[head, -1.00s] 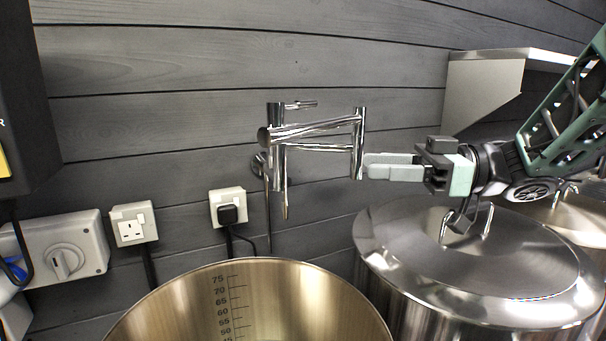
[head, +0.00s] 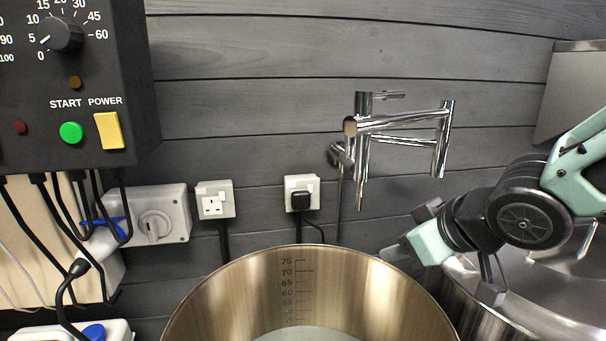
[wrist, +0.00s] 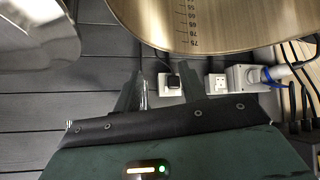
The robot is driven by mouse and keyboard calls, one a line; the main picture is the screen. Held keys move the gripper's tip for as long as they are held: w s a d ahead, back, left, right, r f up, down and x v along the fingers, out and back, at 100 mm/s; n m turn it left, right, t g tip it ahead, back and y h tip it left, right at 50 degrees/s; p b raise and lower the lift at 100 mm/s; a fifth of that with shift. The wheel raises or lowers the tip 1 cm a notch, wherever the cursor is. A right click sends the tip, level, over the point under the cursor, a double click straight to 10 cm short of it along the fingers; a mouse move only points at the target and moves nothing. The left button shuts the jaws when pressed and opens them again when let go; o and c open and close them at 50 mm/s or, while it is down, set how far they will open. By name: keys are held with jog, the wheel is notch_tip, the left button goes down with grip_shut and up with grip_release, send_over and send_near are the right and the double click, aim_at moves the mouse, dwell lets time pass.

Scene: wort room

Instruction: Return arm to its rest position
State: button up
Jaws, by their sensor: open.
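My gripper (head: 406,234) is at the right of the head view, beside the rim of the open pot and in front of the lidded pot. Its jaws stand apart and hold nothing. In the wrist view the two dark fingers of my gripper (wrist: 160,86) are spread, with the wall behind them. The arm is folded back towards the right of the head view, and its upper links run out of the picture there.
The open steel pot (head: 200,312) has a volume scale inside. A lidded pot (head: 545,290) stands at right. A folding tap (head: 400,122) is on the wall above. A control box (head: 30,125), sockets (head: 215,199) and an isolator switch (head: 160,215) are at left.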

jog(key=s+a+f+g+h, duration=0.1)
jog(key=s+f+g, duration=0.2)
jog(key=s, duration=0.7)
jog(key=s+a+f+g+h, duration=0.1)
jog(key=s+g, duration=0.4)
jog(key=s, duration=0.5)
notch_tip(320, 180, down, 2)
jog(key=shift+s+f+n+h, duration=0.3)
jog(key=shift+s+h, duration=0.1)
jog(key=shift+h, duration=0.3)
